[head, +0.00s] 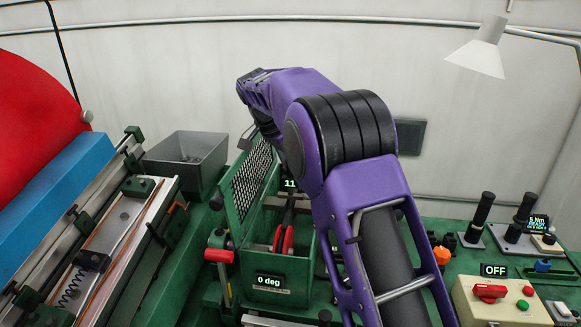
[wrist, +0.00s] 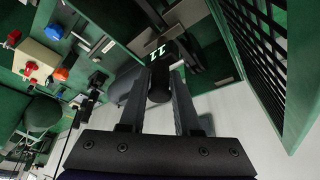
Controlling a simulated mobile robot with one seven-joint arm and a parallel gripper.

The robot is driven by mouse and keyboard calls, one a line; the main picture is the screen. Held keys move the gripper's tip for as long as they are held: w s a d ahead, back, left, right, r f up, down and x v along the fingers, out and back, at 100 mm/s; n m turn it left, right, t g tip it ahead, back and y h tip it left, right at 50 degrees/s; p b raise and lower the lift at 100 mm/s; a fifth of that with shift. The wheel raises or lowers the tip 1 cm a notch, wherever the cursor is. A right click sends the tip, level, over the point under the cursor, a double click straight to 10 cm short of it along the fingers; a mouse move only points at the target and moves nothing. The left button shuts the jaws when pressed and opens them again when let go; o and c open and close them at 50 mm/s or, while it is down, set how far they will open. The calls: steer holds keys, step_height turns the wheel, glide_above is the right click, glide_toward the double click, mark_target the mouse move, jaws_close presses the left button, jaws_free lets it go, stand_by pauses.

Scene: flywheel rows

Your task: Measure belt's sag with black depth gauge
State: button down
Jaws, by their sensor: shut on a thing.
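My gripper (wrist: 160,76) is shut on a dark, round-ended handle, which looks like the black depth gauge (wrist: 159,88). A lit readout of 11 shows just beyond the fingertips in the wrist view, and in the head view the same number shows at the back of the green housing (head: 262,288). In the head view my purple arm hides the gripper and most of the gauge. A dark band inside the housing, above a red part (head: 284,240), may be the belt. I cannot tell whether the gauge touches it.
A mesh guard (head: 250,180) stands open on the housing's left; it is close beside my gripper in the wrist view (wrist: 262,45). A grey bin (head: 186,158) stands behind left. At right are a cream switch box (head: 500,303) reading OFF and black-handled tools (head: 481,218). The housing's plate reads 0 deg.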

steer(key=shift+r+p, duration=1.85)
steer(key=shift+r, duration=0.45)
steer(key=shift+d+f, duration=0.1)
